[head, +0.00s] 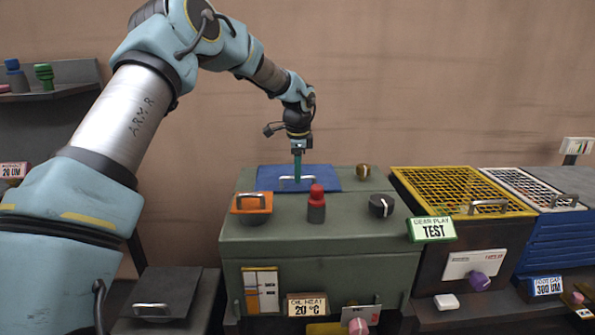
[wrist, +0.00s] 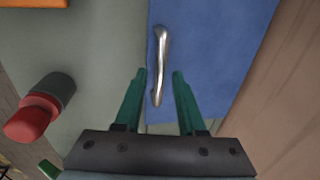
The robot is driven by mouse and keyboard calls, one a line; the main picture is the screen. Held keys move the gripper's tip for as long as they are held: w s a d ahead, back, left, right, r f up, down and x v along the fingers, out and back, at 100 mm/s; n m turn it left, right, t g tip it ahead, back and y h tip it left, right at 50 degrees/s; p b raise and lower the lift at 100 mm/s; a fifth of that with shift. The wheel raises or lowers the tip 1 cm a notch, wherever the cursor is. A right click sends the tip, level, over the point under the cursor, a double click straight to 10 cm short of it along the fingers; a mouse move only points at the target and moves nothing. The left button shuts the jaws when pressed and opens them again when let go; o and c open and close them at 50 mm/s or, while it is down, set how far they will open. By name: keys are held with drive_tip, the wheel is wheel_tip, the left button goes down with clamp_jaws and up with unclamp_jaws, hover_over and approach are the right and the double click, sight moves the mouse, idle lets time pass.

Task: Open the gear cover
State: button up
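The cover over which I work is a flat blue lid (head: 327,177) on top of a green machine box (head: 320,232). It lies flat and looks closed. A silver bar handle (head: 283,180) is on it. My gripper (head: 298,178) points down at this handle. In the wrist view the two green fingers of my gripper (wrist: 161,74) are apart. The silver handle (wrist: 161,55) lies partly between the fingertips, with a gap on each side. The blue lid (wrist: 215,50) fills the middle right there. No label naming the gear cover shows on the lid.
On the box stand an orange lid (head: 252,204) with a handle, a red-capped post (head: 317,205), a black knob (head: 381,205) and a brass knob (head: 362,171). A yellow mesh cover (head: 450,190) is to the right. A wall (head: 400,80) rises behind.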

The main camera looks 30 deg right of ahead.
clamp_jaws()
idle(1.2)
